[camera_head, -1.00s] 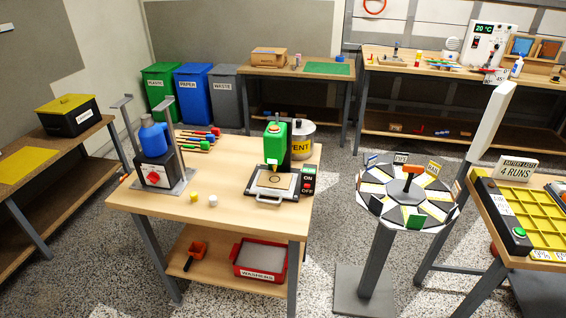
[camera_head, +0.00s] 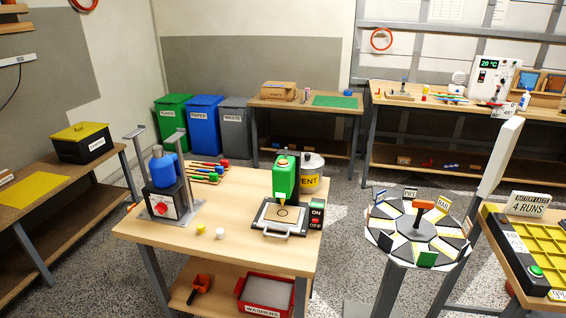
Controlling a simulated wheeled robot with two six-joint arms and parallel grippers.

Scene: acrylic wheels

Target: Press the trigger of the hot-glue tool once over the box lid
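Neither of my grippers is in view. I cannot tell for sure which thing is the hot-glue tool. A green upright device with a yellow tip (camera_head: 285,178) stands on the tabletop over a plate with a ring. The box lid is also uncertain. A yellow lid (camera_head: 80,131) sits on a black box (camera_head: 84,150) on the left table. A closed cardboard box (camera_head: 278,91) stands on the back table.
The middle table (camera_head: 240,202) holds a blue-topped device (camera_head: 164,180), a paint-like can (camera_head: 311,170) and an ON/OFF switch (camera_head: 316,215). A red washer tray (camera_head: 265,293) is below. A round carousel (camera_head: 418,232) stands to the right. Speckled floor is free between tables.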

